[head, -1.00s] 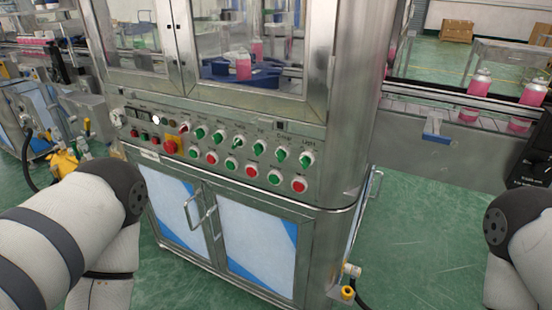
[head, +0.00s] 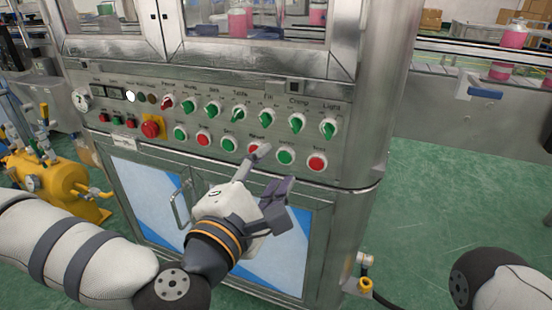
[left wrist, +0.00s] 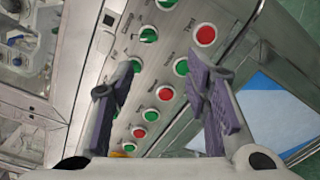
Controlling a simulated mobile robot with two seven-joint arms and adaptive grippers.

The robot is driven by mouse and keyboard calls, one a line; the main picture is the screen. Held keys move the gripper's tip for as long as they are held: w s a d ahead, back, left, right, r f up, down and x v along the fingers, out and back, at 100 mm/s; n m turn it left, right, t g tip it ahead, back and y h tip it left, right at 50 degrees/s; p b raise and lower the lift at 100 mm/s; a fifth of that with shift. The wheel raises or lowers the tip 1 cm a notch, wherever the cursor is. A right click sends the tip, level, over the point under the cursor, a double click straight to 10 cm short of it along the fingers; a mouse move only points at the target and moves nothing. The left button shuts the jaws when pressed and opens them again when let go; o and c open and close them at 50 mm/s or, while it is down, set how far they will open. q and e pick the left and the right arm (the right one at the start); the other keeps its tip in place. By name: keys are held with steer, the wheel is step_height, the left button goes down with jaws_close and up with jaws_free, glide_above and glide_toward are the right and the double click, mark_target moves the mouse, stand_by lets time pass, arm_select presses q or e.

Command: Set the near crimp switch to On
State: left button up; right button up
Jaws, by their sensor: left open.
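The crimp switch (head: 296,122) is a green knob on a white ring, in the upper row of the control panel under the label "Crimp". Its handle looks roughly upright; its exact setting is too small to tell. It also shows in the left wrist view (left wrist: 148,34), ahead of the fingers. My left gripper (head: 277,165) is open and empty, in front of the lower button row, below and slightly left of the switch in the picture. In the left wrist view its two fingers (left wrist: 165,85) are spread, with buttons showing between them. My right gripper is out of view.
The fill switch (head: 267,116) and light switch (head: 328,128) flank the crimp switch. Below are red and green push buttons, including a red one (head: 318,163) at the right end. A red emergency knob (head: 152,127) sits at left. A cabinet handle (head: 180,205) sticks out below.

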mark_target(292, 128)
arm_select(q)
steer(key=shift+n+t, duration=0.3)
steer(key=x, duration=0.8)
steer(key=r+x, duration=0.1)
steer(key=x, duration=0.3)
steer(key=shift+w+a+r, duration=0.1)
steer(key=shift+w+a, duration=0.1)
steer(key=shift+w, duration=0.15)
jaws_close()
